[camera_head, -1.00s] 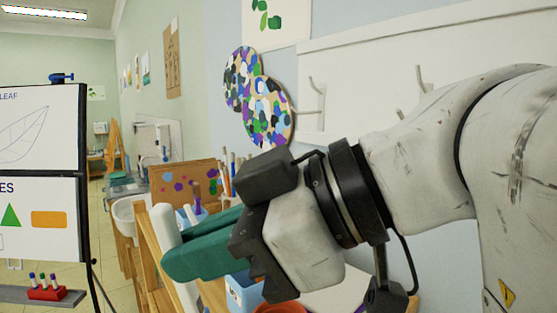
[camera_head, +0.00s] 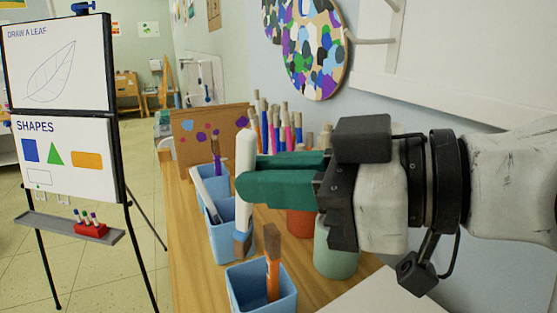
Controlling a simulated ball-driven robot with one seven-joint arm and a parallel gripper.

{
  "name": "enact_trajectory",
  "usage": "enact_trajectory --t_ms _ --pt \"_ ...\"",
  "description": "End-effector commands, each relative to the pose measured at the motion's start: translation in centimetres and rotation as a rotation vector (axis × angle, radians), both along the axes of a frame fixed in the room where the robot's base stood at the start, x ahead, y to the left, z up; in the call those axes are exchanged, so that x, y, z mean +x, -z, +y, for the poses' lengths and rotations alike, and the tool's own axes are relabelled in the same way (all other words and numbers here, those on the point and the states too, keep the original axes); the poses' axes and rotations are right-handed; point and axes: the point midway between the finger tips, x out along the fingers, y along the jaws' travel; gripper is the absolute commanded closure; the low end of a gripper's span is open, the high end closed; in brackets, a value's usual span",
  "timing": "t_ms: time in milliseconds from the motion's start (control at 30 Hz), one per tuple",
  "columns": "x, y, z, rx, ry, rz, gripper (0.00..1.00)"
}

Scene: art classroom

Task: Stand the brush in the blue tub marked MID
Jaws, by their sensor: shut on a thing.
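My gripper (camera_head: 252,176), with green fingers, is shut on a white-handled brush (camera_head: 245,150). Another blue tub (camera_head: 201,180), partly hidden, stands just behind with a purple-handled brush (camera_head: 216,152). A front blue tub (camera_head: 246,294) holds an orange-handled brush (camera_head: 272,270). No MID marking is readable on any tub.
The tubs stand on a wooden shelf top (camera_head: 190,262). A pale green jar (camera_head: 335,255) and a red-orange pot (camera_head: 300,222) are below my gripper. Several upright brushes (camera_head: 275,122) and a spotted brown board (camera_head: 192,150) stand behind. A whiteboard easel (camera_head: 65,160) stands left.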

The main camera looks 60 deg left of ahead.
Motion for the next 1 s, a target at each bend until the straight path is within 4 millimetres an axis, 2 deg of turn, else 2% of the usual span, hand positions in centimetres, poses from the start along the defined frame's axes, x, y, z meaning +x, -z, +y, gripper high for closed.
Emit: enact_trajectory --t_ms 500,1000 --pt "0.1 3.6 1.3 -0.001 -0.001 0.002 1.0" --pt "0.0 7.4 0.4 -0.001 0.0 -0.001 1.0"
